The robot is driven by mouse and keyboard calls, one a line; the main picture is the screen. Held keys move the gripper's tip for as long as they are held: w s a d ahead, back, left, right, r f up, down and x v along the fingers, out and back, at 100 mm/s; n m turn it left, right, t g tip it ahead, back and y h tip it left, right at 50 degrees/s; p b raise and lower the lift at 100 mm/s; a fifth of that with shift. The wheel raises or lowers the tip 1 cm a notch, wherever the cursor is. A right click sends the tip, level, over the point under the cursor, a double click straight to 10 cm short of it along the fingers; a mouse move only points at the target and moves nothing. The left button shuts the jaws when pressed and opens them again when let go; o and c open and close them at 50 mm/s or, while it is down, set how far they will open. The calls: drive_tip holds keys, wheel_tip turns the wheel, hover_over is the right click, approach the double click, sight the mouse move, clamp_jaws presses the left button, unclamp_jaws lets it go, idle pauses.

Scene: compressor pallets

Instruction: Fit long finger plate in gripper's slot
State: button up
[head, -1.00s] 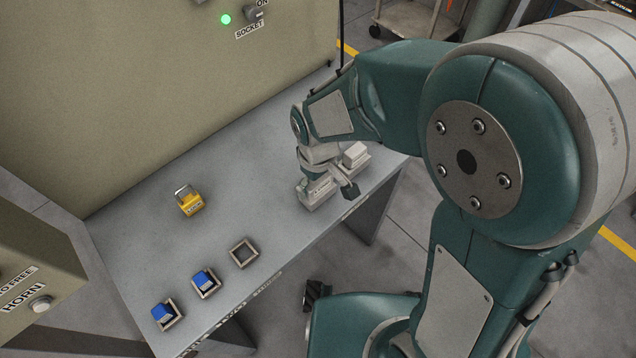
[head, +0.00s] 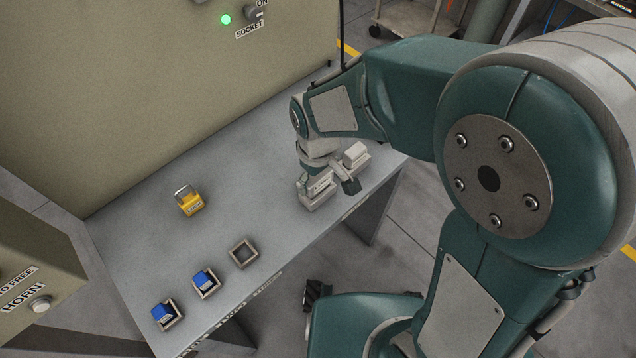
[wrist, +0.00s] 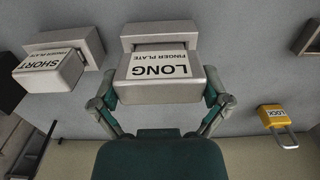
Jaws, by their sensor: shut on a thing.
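The long finger plate is a pale block with a white label reading "LONG FINGER PLATE" (wrist: 158,68). It shows in the wrist view and stands against a grey holder (wrist: 160,31). My gripper (wrist: 160,98) has one finger at each side of the block and is shut on it. In the head view my gripper (head: 334,181) is low over the right end of the bench and partly covers the plate. The short finger plate (wrist: 49,70) sits at its own holder to the left in the wrist view. The slot fit inside my gripper is hidden.
A yellow padlock (head: 190,204) lies on the grey bench (head: 240,180). Two holders with blue blocks (head: 163,311) (head: 205,279) and an empty square holder (head: 244,253) stand along the front edge. The bench middle is clear. A beige cabinet (head: 150,80) rises behind.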

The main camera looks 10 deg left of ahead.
drive_tip(key=shift+r, duration=2.15)
